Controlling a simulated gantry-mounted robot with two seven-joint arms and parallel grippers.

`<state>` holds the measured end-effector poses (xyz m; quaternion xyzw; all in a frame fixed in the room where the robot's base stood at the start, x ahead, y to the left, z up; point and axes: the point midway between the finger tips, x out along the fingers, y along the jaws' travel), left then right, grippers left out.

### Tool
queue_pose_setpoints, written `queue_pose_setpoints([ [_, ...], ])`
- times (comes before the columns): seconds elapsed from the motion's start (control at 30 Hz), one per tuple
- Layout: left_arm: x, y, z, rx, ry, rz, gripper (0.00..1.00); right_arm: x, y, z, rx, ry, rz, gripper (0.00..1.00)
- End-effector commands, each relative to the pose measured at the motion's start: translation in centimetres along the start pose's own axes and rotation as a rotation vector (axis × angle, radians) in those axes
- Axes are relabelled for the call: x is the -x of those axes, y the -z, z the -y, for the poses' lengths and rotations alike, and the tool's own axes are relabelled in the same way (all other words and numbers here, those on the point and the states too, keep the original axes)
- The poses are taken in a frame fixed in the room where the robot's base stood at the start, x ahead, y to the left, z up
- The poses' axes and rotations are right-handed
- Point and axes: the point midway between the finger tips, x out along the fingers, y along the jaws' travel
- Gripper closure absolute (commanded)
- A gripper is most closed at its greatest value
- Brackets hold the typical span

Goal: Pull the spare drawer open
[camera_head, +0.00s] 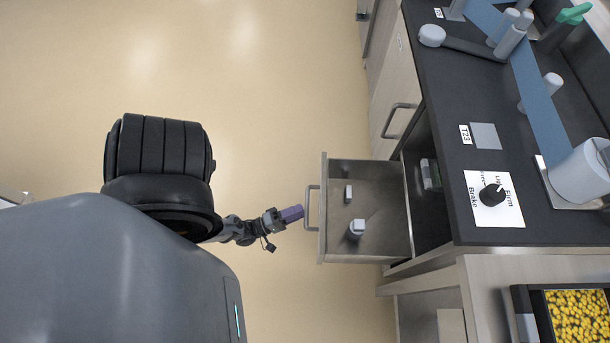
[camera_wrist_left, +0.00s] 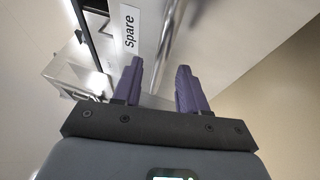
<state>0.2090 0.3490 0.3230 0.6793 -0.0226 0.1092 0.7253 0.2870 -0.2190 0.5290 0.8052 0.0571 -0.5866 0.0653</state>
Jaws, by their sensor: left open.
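The spare drawer (camera_head: 370,252) stands pulled out from the cabinet, and its inside shows in the head view. Its bar handle (camera_head: 308,207) is on the front, facing my left gripper (camera_head: 298,212). In the left wrist view, the drawer front carries a "Spare" label (camera_wrist_left: 130,29), with the blurred handle bar (camera_wrist_left: 172,28) beside it. My left gripper (camera_wrist_left: 160,70) is open, its purple fingers apart and empty. The fingertips are just short of the handle, which appears not to be between them. My right gripper is not in view.
A small white block (camera_head: 348,193) and a grey-white fitting (camera_head: 356,230) are in the drawer. A black worktop (camera_head: 450,120) with a dial plate (camera_head: 494,200) is to the right. Another handled drawer front (camera_head: 393,120) is further up. Open floor (camera_head: 270,90) lies left.

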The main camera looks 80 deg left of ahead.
Motion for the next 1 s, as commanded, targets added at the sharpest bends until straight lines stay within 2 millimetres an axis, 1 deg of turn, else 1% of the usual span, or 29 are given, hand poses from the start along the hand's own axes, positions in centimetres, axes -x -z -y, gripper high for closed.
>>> queue_pose_setpoints([
  [0.03,1.0,0.0,0.0,-0.001,0.004,0.000,0.58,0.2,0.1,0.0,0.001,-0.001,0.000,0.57],
  [0.2,3.9,0.1,0.0,-0.002,0.003,0.000,0.58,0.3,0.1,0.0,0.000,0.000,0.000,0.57],
  [0.4,6.0,0.1,0.0,-0.002,0.001,0.000,0.58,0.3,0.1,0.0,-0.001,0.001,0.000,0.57],
  [0.6,6.8,0.1,0.0,-0.002,0.000,0.000,0.58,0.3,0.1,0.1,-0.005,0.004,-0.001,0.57],
  [1.0,6.8,0.1,0.0,-0.002,0.000,0.000,0.58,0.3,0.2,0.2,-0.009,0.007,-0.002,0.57],
])
